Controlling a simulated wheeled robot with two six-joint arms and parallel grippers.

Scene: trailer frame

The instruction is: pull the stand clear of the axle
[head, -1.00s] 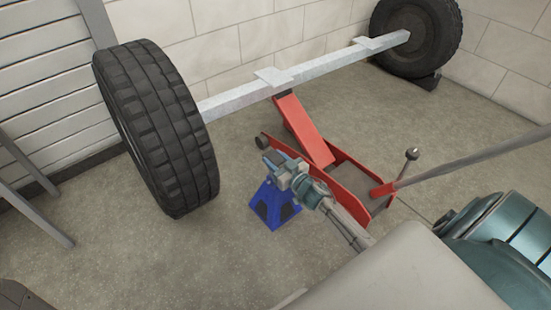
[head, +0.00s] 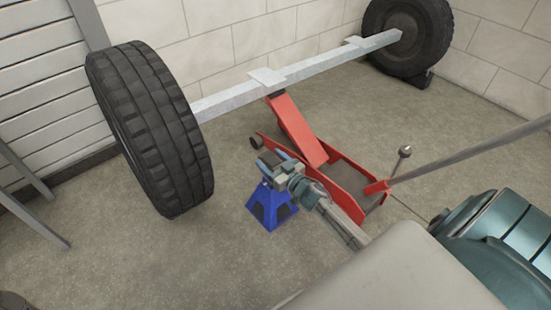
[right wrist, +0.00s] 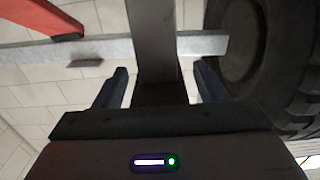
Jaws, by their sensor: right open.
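The blue stand (head: 268,208) is upright on the floor in front of the axle (head: 325,74), apart from it in the head view. My right gripper (head: 270,163) is at the stand's top and hides part of it. In the right wrist view, the open fingers (right wrist: 155,88) lie on either side of a dark grey post (right wrist: 155,45), which looks like the stand's. I cannot tell whether they touch it. The axle also shows behind the post in the right wrist view (right wrist: 105,50). My left gripper is not in view.
A red floor jack (head: 300,130) stands right behind the stand, its raised arm under the axle. Its handle (head: 470,153) reaches to the right. The near wheel (head: 150,130) is to the left, the far wheel (head: 408,38) by the wall. Floor left of the stand is clear.

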